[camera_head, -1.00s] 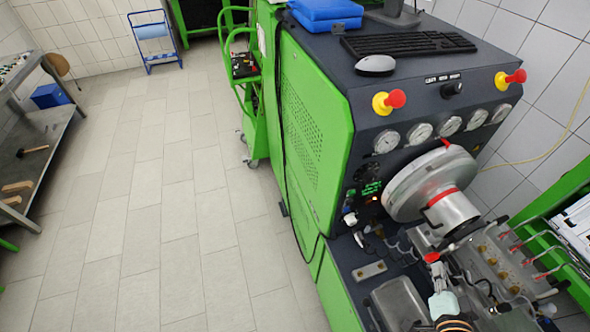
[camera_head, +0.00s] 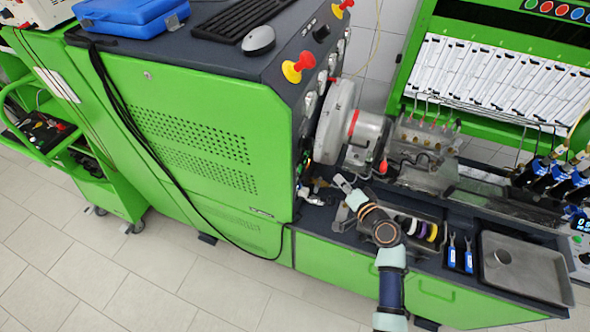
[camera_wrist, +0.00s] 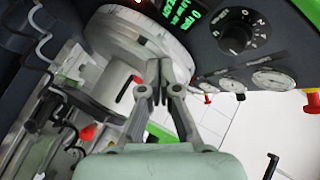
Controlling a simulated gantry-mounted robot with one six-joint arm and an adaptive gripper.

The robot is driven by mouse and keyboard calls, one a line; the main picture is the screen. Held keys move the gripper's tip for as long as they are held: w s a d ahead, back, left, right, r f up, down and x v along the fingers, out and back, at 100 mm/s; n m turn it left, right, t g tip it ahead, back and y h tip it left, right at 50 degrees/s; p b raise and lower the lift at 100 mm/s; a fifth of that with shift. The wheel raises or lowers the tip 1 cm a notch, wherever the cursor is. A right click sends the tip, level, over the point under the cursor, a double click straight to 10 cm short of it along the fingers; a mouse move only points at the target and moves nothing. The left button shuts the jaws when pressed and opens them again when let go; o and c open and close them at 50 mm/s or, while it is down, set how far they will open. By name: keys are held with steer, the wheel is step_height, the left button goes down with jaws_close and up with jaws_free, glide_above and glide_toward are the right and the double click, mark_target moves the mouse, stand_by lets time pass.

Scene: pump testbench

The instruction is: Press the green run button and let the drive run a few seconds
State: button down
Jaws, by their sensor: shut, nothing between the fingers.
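The green test bench (camera_head: 200,135) stands at the centre of the head view, its control panel seen nearly edge-on. In the wrist view a display with green text (camera_wrist: 183,14) and a black rotary knob (camera_wrist: 236,37) show on that panel. I cannot make out the green run button in either view. The drive's large round grey housing (camera_head: 334,120) also shows in the wrist view (camera_wrist: 105,45). My gripper (camera_head: 341,182) is shut and empty, in front of the bench below the housing. In the wrist view its fingertips (camera_wrist: 158,68) overlap the housing's edge, below the display.
Red-and-yellow mushroom buttons (camera_head: 298,67) stick out from the panel. Gauges (camera_wrist: 274,79) line the panel. A metal block with pipes (camera_head: 425,133) stands right of the drive. A tray of coloured rings (camera_head: 415,228) lies beside my arm. The floor (camera_head: 60,265) is clear.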

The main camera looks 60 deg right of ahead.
mark_target(300, 169)
steer(key=w+a+p, duration=0.1)
steer(key=w+a, duration=0.1)
steer(key=w, duration=0.6)
steer(key=shift+w, duration=0.4)
steer(key=shift+a, duration=0.1)
stand_by(1.0)
steer(key=shift+w, duration=0.4)
